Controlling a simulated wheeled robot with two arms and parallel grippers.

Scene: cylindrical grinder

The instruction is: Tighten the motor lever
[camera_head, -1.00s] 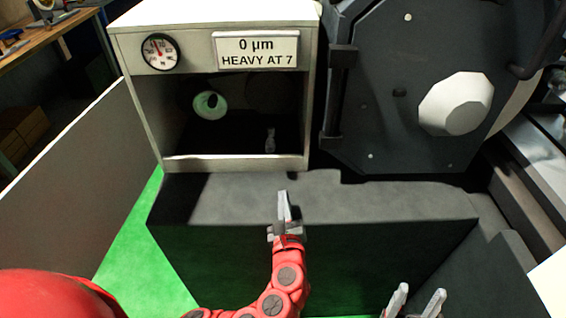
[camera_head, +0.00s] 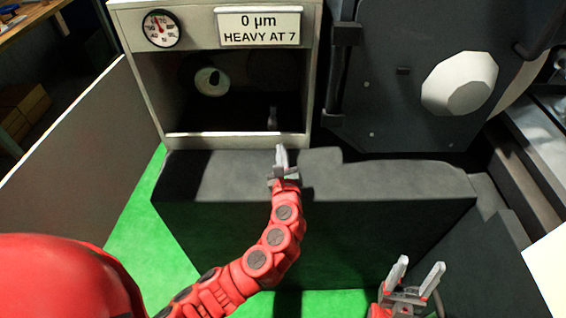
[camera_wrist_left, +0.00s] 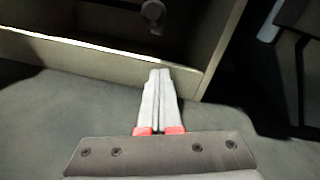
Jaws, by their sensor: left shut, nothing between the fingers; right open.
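The motor lever seems to be the small grey knob-like part (camera_head: 272,118) inside the dark open cabinet. It also shows at the top of the left wrist view (camera_wrist_left: 153,12), above the fingertips and apart from them. My left gripper (camera_head: 281,150) is shut and empty, just in front of the cabinet's lower front edge. In the left wrist view its two fingers (camera_wrist_left: 158,75) lie together, pointing at that edge. My right gripper (camera_head: 419,272) is open and empty at the lower right, far from the cabinet.
The cabinet (camera_head: 134,60) carries a dial gauge (camera_head: 160,29) and a sign (camera_head: 258,27). A pale round part (camera_head: 211,82) sits inside it. A dark machine housing (camera_head: 390,100) stands on the right. A grey block (camera_head: 330,205) lies before the cabinet, and a grey panel (camera_head: 70,130) on the left.

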